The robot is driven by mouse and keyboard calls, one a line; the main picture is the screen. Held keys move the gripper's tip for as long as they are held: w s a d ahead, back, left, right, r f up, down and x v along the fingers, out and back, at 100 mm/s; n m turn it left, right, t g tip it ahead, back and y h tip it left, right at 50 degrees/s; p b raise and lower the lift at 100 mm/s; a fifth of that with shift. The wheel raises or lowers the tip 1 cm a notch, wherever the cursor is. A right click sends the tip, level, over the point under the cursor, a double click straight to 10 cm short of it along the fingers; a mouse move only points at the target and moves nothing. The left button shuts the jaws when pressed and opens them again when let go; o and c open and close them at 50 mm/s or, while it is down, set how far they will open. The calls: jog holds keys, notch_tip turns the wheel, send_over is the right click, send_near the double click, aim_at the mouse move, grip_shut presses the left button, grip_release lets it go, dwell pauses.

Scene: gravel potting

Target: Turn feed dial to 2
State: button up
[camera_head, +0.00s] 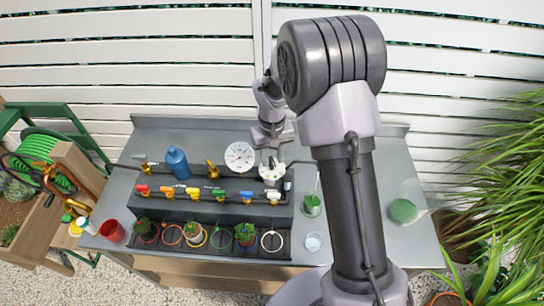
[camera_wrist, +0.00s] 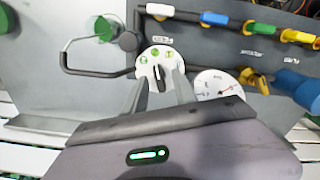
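The feed dial (camera_head: 272,172) is a white round plate at the right of the dark panel, below my wrist. In the wrist view the dial (camera_wrist: 156,58) shows several green marks around a black knob (camera_wrist: 160,78). The numbers are too small to read, and I cannot tell the knob's setting. My gripper (camera_wrist: 160,80) has its two grey fingers apart, one on each side of the knob, with white dial face showing between. Contact with the knob is not visible. In the head view my gripper (camera_head: 271,161) is small, over the dial.
A white gauge (camera_head: 239,156) stands left of the dial, and a blue bottle (camera_head: 177,162) farther left. Several coloured valves (camera_head: 193,192) line the panel's front above small pots (camera_head: 246,235). A green-filled jar (camera_head: 311,205) stands close to the right. A black bent pipe (camera_wrist: 95,72) runs beside the dial.

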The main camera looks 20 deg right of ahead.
aim_at(272, 160)
notch_tip(272, 160, up, 17)
jog(key=p, duration=0.3)
jog(key=shift+r+p, duration=0.2)
jog(key=shift+p, duration=0.15)
jog(key=s+a+f+m+t+y+b, duration=0.1)
jog(key=s+a+f+m+t+b, duration=0.1)
jog(key=s+b, duration=0.6)
jog(key=s+a+f+m+t+y+b, duration=0.1)
jog(key=s+a+f+m+t+b, duration=0.1)
jog(key=s+b, duration=0.7)
jog(key=s+f+t, duration=0.1)
jog(key=s+f, duration=0.1)
jog(key=s, duration=0.6)
jog(key=shift+s+m+t, duration=0.3)
jog(key=shift+m+t, duration=0.1)
